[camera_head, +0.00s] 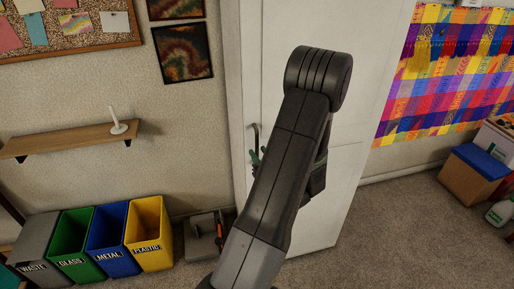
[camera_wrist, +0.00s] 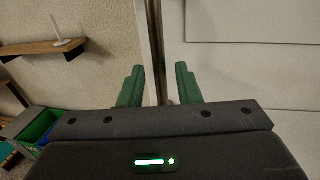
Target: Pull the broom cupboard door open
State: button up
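The white broom cupboard door (camera_head: 376,60) stands behind my arm in the head view, its middle hidden by the arm. A slim, curved metal handle (camera_head: 254,130) shows near its left edge. My gripper (camera_head: 257,158) is at the lower part of the handle. In the wrist view, the green fingers of my gripper (camera_wrist: 159,86) are spread apart. A narrow upright strip and dark line pass between them, with the pale door panel (camera_wrist: 240,65) to the right. I cannot tell whether either finger touches the handle, or whether the door is ajar.
Yellow (camera_head: 148,232), blue (camera_head: 108,240) and green (camera_head: 70,245) bins stand left of the cupboard. A grey tray with tools (camera_head: 203,236) lies on the floor near its base. A wooden shelf (camera_head: 70,140) is on the wall.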

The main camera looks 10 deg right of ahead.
jog(key=shift+x, duration=1.25)
grip_shut()
